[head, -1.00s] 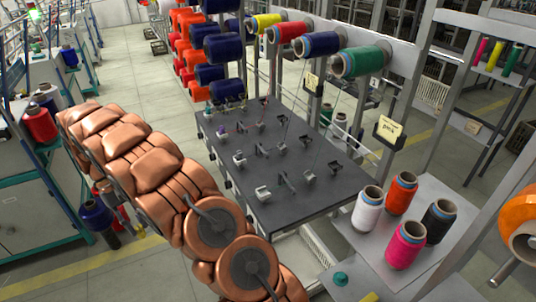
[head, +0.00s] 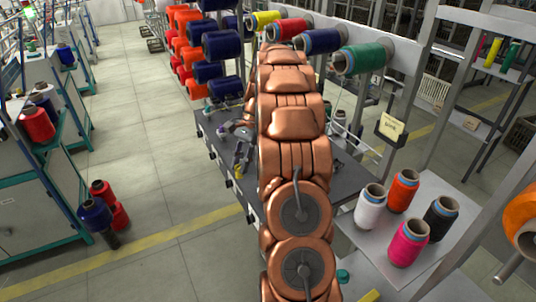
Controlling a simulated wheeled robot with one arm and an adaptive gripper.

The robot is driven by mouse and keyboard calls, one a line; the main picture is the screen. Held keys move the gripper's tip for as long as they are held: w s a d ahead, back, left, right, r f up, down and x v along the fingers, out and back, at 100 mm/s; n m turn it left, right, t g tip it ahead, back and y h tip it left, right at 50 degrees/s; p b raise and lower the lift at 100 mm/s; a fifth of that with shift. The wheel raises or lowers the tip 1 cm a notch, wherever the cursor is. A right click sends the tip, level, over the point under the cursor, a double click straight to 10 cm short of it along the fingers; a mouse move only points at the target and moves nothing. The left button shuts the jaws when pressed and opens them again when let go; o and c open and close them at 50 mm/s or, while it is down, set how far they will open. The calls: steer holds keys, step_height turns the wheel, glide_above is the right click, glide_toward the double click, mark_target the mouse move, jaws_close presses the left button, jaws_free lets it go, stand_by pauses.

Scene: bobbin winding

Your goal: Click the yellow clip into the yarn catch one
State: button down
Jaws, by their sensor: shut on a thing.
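My gripper (head: 240,163) hangs over the left edge of the dark table (head: 345,180), pointing down. It is shut on a small yellow clip (head: 239,172), which shows as a small patch of yellow at its fingertips. A small piece of hardware (head: 222,129) shows on the table left of my gripper. My arm crosses the middle of the table and hides most of the yarn catches. I cannot tell which is yarn catch one, nor whether the clip touches anything.
Yellow, red, blue and green bobbins (head: 361,58) hang on a rail behind the table. White, orange, pink and black cones stand on a grey shelf (head: 350,228) at right. A rack of blue and orange bobbins (head: 221,46) stands behind.

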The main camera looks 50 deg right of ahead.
steer(key=s+d+r+m+t, duration=0.2)
steer(key=s+d+m+t, duration=0.1)
steer(key=s+d+m, duration=0.3)
steer(key=shift+n+g, duration=0.3)
steer(key=shift+n, duration=0.2)
steer(key=shift+w+d+f+b, duration=0.1)
steer(key=shift+w+f+b, duration=0.1)
steer(key=shift+f+b, duration=1.1)
steer(key=shift+w+d+f+b, duration=0.15)
steer(key=shift+f+b, duration=0.35)
steer(key=shift+f, duration=1.5)
steer(key=shift+r, duration=0.1)
steer(key=shift+a+p, duration=0.15)
steer(key=shift+p, duration=0.15)
steer(key=shift+f+b, duration=0.55)
steer(key=shift+f, duration=1.45)
steer(key=c, duration=0.9)
jaws_free()
steer(key=shift+r, duration=0.1)
